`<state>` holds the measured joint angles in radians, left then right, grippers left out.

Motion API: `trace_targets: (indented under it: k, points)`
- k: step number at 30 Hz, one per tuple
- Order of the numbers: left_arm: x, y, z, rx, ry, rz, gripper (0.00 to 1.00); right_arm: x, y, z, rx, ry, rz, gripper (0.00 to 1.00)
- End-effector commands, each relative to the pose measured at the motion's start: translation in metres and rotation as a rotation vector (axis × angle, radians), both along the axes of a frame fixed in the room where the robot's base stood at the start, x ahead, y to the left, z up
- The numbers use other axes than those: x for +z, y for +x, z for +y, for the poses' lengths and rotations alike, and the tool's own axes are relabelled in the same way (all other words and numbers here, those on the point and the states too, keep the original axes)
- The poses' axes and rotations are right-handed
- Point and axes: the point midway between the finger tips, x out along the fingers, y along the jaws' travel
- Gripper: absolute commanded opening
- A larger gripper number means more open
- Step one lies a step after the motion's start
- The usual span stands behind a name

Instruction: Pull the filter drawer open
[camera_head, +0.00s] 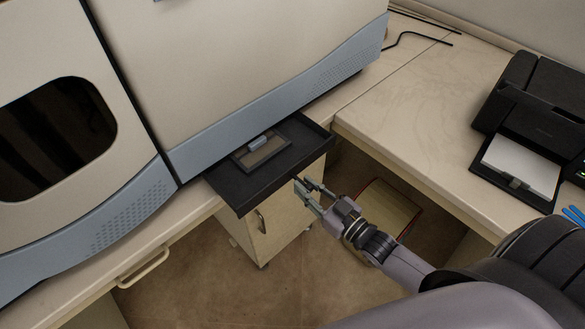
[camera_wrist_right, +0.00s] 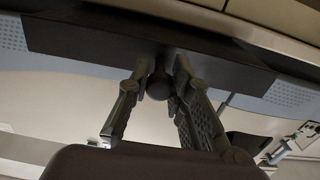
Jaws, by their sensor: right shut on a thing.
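The black filter drawer (camera_head: 233,189) sticks out from under the blue-grey lower edge of the spectrometer (camera_head: 240,65) in the head view. A framed filter with a grey grip (camera_head: 258,142) lies in it. My right gripper (camera_head: 300,187) is at the drawer's front face. In the right wrist view the drawer front (camera_wrist_right: 90,38) spans the top, and the right gripper's fingers (camera_wrist_right: 158,85) close around a dark round knob (camera_wrist_right: 159,84) on it. My left gripper is not in view.
A cabinet (camera_head: 262,225) stands under the bench below the drawer. A black printer (camera_head: 535,120) with white paper sits on the bench at right. A bench drawer handle (camera_head: 143,267) is at lower left. The floor in front of the cabinet is clear.

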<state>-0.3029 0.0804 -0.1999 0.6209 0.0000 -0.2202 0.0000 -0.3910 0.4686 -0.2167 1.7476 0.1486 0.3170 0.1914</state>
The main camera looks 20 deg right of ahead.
Motion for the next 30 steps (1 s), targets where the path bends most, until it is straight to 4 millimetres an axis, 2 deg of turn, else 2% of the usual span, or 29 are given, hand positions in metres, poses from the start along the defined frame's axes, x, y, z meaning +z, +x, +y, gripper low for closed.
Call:
trace_targets:
  k: [3,9,24,25,30]
  points:
    - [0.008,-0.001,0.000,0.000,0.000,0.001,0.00,0.002,-0.019,-0.006,0.001,0.001,0.000,0.00]
    - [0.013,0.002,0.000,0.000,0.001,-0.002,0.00,0.001,-0.037,-0.013,0.001,0.001,-0.002,0.00]
    - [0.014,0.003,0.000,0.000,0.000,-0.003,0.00,0.000,-0.043,-0.015,0.001,0.001,-0.003,0.00]
    - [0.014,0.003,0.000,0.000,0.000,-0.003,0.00,0.000,-0.043,-0.015,0.001,0.001,-0.003,0.21]
    - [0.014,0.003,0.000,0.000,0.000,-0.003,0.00,0.001,-0.043,-0.015,0.001,0.001,-0.003,0.32]
